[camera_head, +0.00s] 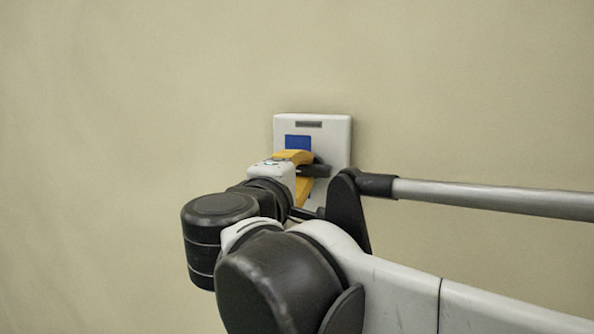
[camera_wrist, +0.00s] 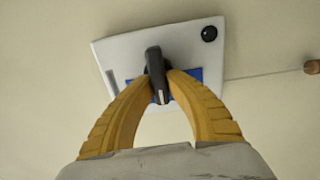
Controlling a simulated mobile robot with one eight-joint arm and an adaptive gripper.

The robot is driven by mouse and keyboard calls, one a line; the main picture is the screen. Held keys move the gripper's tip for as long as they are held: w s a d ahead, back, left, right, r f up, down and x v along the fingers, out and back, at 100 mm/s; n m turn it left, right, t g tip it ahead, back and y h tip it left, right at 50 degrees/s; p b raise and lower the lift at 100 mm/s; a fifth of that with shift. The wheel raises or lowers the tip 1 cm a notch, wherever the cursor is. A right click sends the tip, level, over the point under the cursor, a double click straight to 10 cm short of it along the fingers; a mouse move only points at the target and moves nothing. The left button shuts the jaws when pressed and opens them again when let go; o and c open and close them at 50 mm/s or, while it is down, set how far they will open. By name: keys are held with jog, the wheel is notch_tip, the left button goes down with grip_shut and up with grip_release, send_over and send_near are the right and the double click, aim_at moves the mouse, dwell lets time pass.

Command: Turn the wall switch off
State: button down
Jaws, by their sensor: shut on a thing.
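The wall switch (camera_head: 340,135) is a white plate on the beige wall, with a blue square and a small dark label near its top in the head view. Its dark lever (camera_head: 322,170) sticks out from the plate. In the wrist view the plate (camera_wrist: 128,50) is tilted, with the lever (camera_wrist: 155,66) near its middle. My gripper (camera_head: 308,168), with yellow fingers, is at the plate. In the wrist view my gripper (camera_wrist: 160,80) has its fingertips on both sides of the lever, shut on it. My arm hides the plate's lower left part in the head view.
A round black knob (camera_wrist: 209,33) is on a corner of the plate. A small brown peg-like thing (camera_wrist: 312,67) is at the right edge of the wrist view, with a thin line on the wall leading to it. The wall around the plate is otherwise bare.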

jog(key=c, duration=1.3)
grip_release()
jog(key=shift+c, duration=0.2)
jog(key=v, duration=1.2)
